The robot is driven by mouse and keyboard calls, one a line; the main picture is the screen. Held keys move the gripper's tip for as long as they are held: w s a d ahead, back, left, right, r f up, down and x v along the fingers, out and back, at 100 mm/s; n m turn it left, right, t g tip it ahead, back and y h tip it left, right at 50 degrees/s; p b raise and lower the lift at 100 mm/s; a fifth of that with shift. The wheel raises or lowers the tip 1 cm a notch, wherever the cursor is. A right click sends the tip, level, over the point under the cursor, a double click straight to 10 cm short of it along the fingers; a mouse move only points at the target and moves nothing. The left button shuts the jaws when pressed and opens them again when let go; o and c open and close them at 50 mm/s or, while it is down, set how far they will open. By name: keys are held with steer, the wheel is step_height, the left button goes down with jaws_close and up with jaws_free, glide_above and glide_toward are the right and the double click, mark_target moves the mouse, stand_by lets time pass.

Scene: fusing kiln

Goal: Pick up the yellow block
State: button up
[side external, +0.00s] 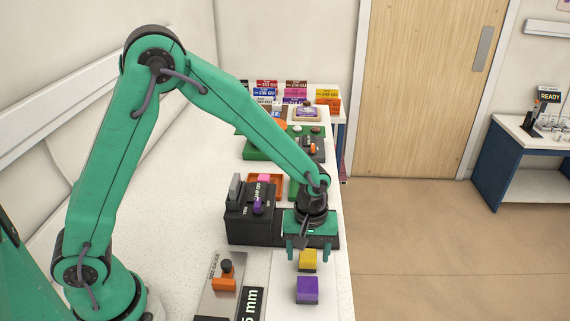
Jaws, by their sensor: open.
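The yellow block (308,261) sits on the white worktop near its right edge, just behind a purple block (307,290). My gripper (306,252) points down at the yellow block from behind and above, with its fingers open. The fingers show to the left and right of the block's upper part. I cannot tell whether they touch it or how far above the worktop the tips are.
A black control box (250,212) with levers stands left of my gripper. Colored labelled boxes (296,90) stand at the back. The worktop's right edge is close to the blocks.

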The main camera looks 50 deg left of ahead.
mark_target(309, 254)
steer(key=shift+f, duration=0.75)
steer(key=c, duration=1.2)
steer(key=shift+o, duration=0.2)
steer(key=shift+r, duration=0.15)
steer(key=shift+r, duration=0.85)
step_height(309, 254, up, 2)
steer(key=shift+w+r, duration=0.1)
steer(key=shift+r, duration=0.15)
steer(key=s+d+r, duration=0.6)
steer(key=s+d, duration=0.1)
steer(key=s, duration=0.2)
steer(key=shift+d+r, duration=0.3)
